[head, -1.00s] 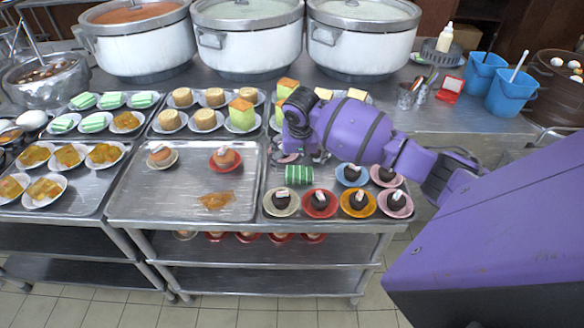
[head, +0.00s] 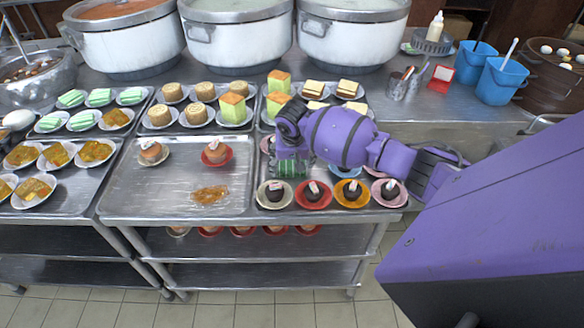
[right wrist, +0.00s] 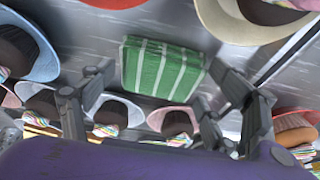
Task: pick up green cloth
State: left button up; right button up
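The green cloth (head: 291,170) is a small folded block with white stripes, lying on the right-hand metal tray among small plates. It shows clearly in the right wrist view (right wrist: 162,68), on bare metal. My right gripper (head: 292,164) points down over the cloth and partly hides it in the head view. In the right wrist view its fingers (right wrist: 160,85) are spread apart, one to each side of the cloth, with nothing between them gripped. I cannot tell how high the fingertips are. My left gripper is not in view.
Small coloured plates with dark cakes, such as the red plate (head: 313,201) and orange plate (head: 351,201), crowd around the cloth. A tray (head: 160,187) with two cakes and an orange-brown patch is to the left. Large pots (head: 239,45) stand behind.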

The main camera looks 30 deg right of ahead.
aim_at(292, 162)
jog(key=c, duration=0.5)
jog(key=shift+c, duration=0.5)
jog(key=shift+r, duration=0.5)
notch_tip(292, 162, up, 2)
jog(key=shift+w+r, duration=0.1)
jog(key=shift+r, duration=0.15)
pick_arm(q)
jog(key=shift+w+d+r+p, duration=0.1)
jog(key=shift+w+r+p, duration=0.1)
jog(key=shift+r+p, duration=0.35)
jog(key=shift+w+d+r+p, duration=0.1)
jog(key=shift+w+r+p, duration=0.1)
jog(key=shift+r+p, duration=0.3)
pick_arm(e)
jog(key=s+a+r, duration=0.9)
jog(key=a, duration=0.2)
jog(key=shift+r, duration=0.2)
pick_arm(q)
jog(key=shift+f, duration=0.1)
